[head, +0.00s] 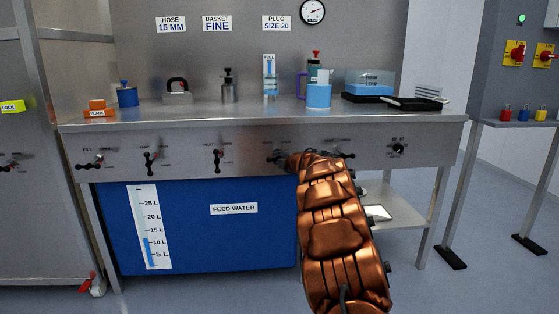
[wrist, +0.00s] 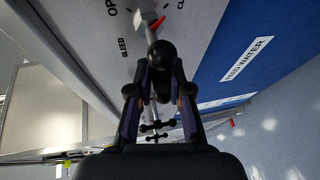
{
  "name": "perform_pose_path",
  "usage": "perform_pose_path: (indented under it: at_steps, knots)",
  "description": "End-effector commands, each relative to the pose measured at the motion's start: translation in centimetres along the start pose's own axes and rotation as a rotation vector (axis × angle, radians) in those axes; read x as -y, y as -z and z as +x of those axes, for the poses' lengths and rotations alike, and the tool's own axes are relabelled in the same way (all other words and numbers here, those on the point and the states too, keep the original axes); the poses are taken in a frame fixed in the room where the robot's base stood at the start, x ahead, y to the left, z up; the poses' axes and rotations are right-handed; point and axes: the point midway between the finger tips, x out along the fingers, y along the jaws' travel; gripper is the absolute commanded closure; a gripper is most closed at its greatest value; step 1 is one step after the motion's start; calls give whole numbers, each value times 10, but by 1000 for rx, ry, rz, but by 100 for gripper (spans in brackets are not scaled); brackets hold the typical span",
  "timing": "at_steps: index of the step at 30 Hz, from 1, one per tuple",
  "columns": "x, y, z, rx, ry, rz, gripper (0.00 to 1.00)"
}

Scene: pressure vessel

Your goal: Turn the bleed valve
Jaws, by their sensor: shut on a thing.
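The bleed valve handle is a lever with a round black knob (wrist: 162,52) at its end. In the wrist view the knob sits between the fingertips of my gripper (wrist: 161,70), which is shut on it. A "BLEED" label (wrist: 122,47) is beside the lever. A red pointer (wrist: 157,23) lies near the lever's base, between partly visible "OP" and "CL" markings. In the head view a dark valve handle (head: 278,156) shows on the bench's front panel, just left of my arm's end. My arm hides most of the gripper there.
More black valve handles (head: 150,160) (head: 217,160) line the front panel (head: 185,140) to the left, and a knob (head: 398,148) is at right. The blue feed water panel (head: 200,240) is below. Bottles and boxes stand on the bench top (head: 200,113).

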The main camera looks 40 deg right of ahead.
Motion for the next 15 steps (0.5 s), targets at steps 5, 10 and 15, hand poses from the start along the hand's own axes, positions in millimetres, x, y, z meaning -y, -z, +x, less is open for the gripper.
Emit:
perform_pose_path:
  at_steps: [5,10,15]
  knots:
    - [4,0,1,-5,0,25,100]
    - [6,0,1,-11,-13,59,100]
    - [8,0,1,-11,-12,58,100]
